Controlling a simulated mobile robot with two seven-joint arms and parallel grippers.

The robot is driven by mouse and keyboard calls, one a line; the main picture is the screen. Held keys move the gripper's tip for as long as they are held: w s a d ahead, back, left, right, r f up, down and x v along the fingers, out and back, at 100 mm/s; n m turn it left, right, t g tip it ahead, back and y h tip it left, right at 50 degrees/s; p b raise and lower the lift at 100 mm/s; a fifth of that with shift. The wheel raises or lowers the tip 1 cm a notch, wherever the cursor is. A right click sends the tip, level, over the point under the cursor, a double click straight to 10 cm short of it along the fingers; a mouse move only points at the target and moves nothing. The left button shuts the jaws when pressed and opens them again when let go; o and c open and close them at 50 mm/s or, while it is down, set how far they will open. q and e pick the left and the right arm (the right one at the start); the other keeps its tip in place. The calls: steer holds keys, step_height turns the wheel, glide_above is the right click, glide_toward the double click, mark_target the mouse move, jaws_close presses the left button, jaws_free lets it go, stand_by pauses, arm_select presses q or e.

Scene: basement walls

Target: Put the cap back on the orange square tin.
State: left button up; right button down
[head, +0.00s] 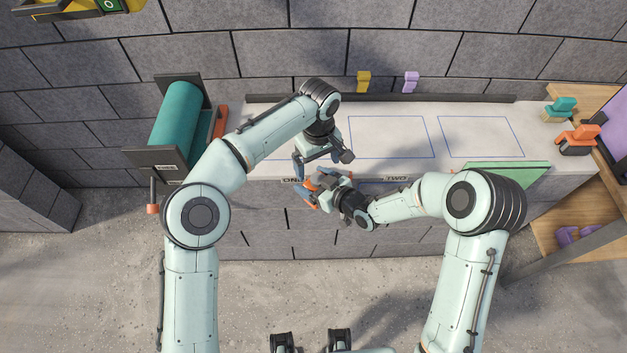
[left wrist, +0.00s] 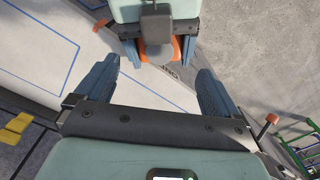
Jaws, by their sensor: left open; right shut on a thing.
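My right gripper (head: 308,194) is shut on an orange thing (head: 311,184), which looks like the orange tin, held near the bench's front edge. The right gripper's fingers largely hide it. It also shows in the left wrist view (left wrist: 158,64), between the right gripper's blue fingers. My left gripper (head: 320,161) is just above and beside the right one, open and empty. In the left wrist view its spread fingers (left wrist: 157,70) face the right gripper, with a gap between them and the orange thing.
The pale bench (head: 345,113) has blue outlined squares and is mostly clear. A green board (head: 508,170) lies at its right front. A teal roll (head: 176,128) stands at the left. Yellow (head: 364,81) and lilac (head: 410,82) pieces stand at the back. Teal (head: 561,109) and orange (head: 578,138) pieces sit right.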

arm_select(q)
step_height(320, 180, up, 11)
arm_select(e)
steer(key=shift+r, duration=0.1)
stand_by(0.5)
